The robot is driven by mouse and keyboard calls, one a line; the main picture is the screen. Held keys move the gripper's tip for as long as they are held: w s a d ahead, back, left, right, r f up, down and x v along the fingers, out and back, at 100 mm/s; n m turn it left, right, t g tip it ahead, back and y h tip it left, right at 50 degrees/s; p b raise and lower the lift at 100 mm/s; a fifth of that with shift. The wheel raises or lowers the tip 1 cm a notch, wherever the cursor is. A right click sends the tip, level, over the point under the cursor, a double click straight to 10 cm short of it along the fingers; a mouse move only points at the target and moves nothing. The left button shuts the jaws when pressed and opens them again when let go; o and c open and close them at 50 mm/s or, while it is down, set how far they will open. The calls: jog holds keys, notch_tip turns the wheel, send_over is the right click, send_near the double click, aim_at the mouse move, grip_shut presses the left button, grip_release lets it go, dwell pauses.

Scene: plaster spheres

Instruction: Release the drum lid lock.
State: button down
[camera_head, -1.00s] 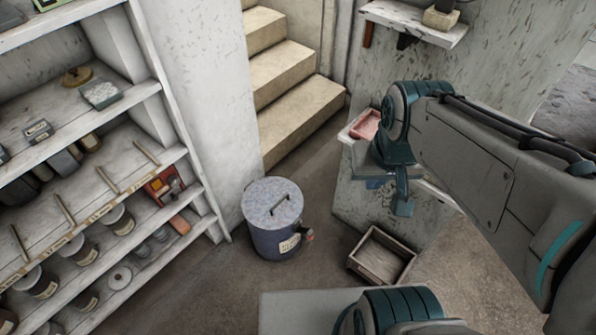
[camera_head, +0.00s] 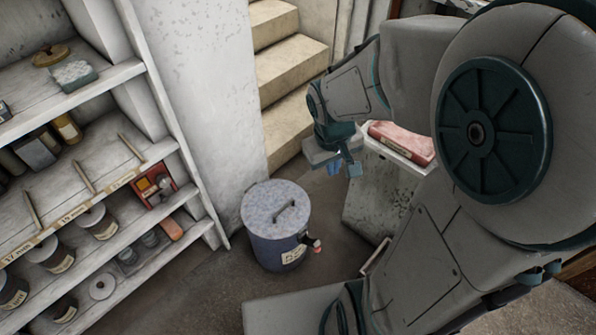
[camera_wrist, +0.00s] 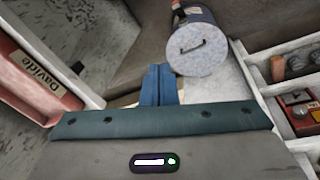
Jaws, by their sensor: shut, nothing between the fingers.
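The drum (camera_head: 277,248) is a blue-grey can standing on the floor at the foot of the stairs. Its pale speckled lid (camera_head: 268,203) lies on top with a dark bar handle. A small latch with a red tip (camera_head: 316,244) sticks out at the drum's right side, beside a paper label. The wrist view shows the lid (camera_wrist: 198,56) from above, with a reddish part (camera_wrist: 175,5) at the drum's far edge. My gripper (camera_head: 350,169) is above and to the right of the drum, apart from it. Its blue fingers (camera_wrist: 158,70) are shut and empty.
White shelves (camera_head: 120,190) with jars and boxes stand left of the drum. Stairs (camera_head: 290,75) rise behind it. A red box (camera_head: 402,140) lies on a ledge to the right. A wooden crate (camera_head: 375,257) is mostly hidden behind my arm. Some bare floor surrounds the drum.

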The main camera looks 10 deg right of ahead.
jog(key=w+f+n+g+b, duration=0.1)
jog(key=w+f+b, duration=0.3)
jog(key=f, duration=0.7)
jog(key=w+f+n+b, duration=0.1)
jog(key=f+n+b, duration=0.1)
jog(key=f+b, duration=0.65)
jog(key=n+y+b, duration=0.1)
jog(key=n+b, duration=0.1)
jog(key=b, duration=0.2)
send_over(309, 242)
notch_tip(309, 242, down, 18)
jog(key=shift+g, duration=0.4)
notch_tip(309, 242, down, 10)
jog(key=b, duration=0.5)
jog(key=shift+f, duration=0.1)
